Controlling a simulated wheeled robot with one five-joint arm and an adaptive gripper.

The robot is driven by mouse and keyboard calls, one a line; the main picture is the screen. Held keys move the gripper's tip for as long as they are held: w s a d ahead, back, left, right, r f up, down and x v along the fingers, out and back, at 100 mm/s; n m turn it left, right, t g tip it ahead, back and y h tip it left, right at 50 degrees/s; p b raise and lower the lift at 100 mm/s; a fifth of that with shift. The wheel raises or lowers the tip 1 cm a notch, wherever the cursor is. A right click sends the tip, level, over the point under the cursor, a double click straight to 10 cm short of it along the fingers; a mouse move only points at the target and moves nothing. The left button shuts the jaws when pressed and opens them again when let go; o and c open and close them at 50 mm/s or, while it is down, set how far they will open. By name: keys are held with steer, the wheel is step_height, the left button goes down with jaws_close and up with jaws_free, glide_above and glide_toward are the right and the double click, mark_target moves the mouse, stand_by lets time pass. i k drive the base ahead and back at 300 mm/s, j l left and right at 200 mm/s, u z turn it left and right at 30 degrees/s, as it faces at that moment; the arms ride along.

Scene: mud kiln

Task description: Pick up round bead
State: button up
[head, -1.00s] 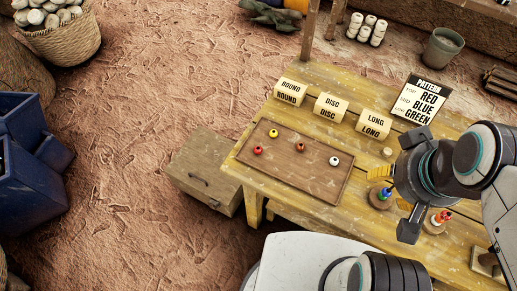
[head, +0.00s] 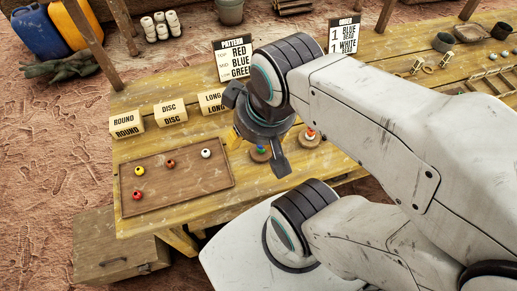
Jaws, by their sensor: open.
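Several small beads lie apart on the brown tray (head: 195,183). A yellow bead (head: 139,171) and a red bead (head: 137,195) are on its left side. A brownish-red bead (head: 170,164) is near the middle and a white bead (head: 206,153) is near the right end. They are too small for me to be sure which are round. A sign box (head: 127,125) reading ROUND stands behind the tray. My gripper (head: 250,135) is open, with a yellow tip pad showing. It is right of the tray, apart from these beads, and its other tip is hidden.
Boxes marked DISC (head: 171,113) and LONG (head: 212,102) stand behind the tray. Two bead stacks on round bases, one blue and green (head: 261,150), one orange-topped (head: 310,134), are close by my gripper. A pattern card (head: 237,60) stands behind. A wooden chest (head: 112,250) is below the table.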

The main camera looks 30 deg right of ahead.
mark_target(137, 195)
steer(key=j+u, duration=0.2)
steer(key=u, duration=0.2)
steer(key=j+u, duration=0.25)
steer(key=u, duration=0.2)
steer(key=i+j+u, duration=0.1)
steer(key=u, duration=0.3)
steer(key=i+j+u, duration=0.1)
steer(key=u, duration=0.3)
steer(key=i+j+u, duration=0.15)
steer(key=u, duration=0.3)
steer(key=i+j+u, duration=0.15)
steer(key=u, duration=0.25)
